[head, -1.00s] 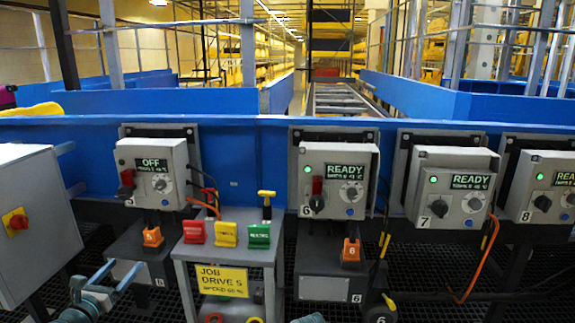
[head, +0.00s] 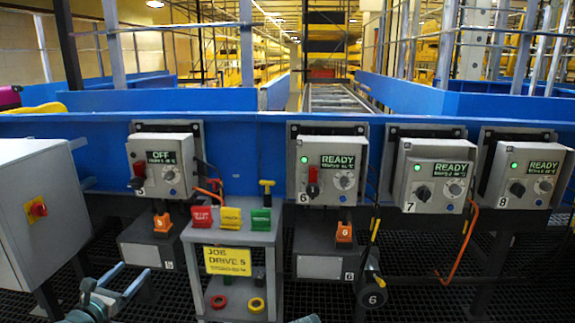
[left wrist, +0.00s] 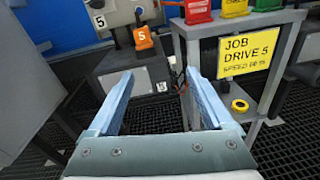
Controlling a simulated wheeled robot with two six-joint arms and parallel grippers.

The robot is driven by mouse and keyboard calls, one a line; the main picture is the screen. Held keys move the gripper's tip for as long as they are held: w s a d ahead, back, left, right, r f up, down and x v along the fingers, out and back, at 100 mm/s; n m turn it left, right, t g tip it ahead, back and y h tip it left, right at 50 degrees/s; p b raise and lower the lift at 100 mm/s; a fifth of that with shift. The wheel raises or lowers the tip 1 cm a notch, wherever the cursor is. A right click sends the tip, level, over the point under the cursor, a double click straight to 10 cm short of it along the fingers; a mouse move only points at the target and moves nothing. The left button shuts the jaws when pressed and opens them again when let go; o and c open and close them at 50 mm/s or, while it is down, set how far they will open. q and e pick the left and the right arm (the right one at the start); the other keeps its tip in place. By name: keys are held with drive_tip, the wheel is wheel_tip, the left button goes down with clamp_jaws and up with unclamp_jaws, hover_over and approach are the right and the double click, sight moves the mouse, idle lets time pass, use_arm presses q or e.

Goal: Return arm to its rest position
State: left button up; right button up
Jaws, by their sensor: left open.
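My left gripper (head: 135,269) is at the lower left of the head view, with two pale blue fingers spread apart and nothing between them. In the left wrist view the same gripper (left wrist: 159,74) points towards the lower part of station 5, left of a grey stand. Its fingers appear clear of everything. My right gripper does not show; only a small teal piece is at the bottom edge of the head view.
Control box 5 (head: 164,151) reads OFF; box 6 (head: 327,159), box 7 (head: 434,166) and box 8 (head: 525,175) read READY. A grey stand (head: 230,278) holds red, yellow and green tags and a "JOB DRIVE 5" sign. A grey cabinet (head: 45,190) stands at left.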

use_arm(q)
drive_tip(key=s+d+f+m+g+h, duration=0.1)
drive_tip(key=d+f+m+g+h, duration=0.1)
drive_tip(key=d+f+m+g, duration=0.5)
drive_tip(key=s+d+f+m+h, duration=0.1)
drive_tip(key=d+f+m, duration=0.1)
drive_tip(key=d+m, duration=0.65)
drive_tip(key=s+d+f+m+g+h, duration=0.15)
drive_tip(key=d+f+m+g, duration=0.25)
drive_tip(key=d, duration=0.8)
drive_tip(key=s+d+f+m+g+y, duration=0.3)
drive_tip(key=s+d+f+m+y, duration=0.1)
drive_tip(key=s+m, duration=0.4)
drive_tip(key=s+d+f+m+g+y, duration=0.35)
drive_tip(key=s+m, duration=0.25)
drive_tip(key=m, duration=0.4)
wheel_tip(320, 180, up, 36)
drive_tip(key=p, duration=3.6)
drive_tip(key=shift+y, duration=0.3)
drive_tip(key=shift+n, duration=0.25)
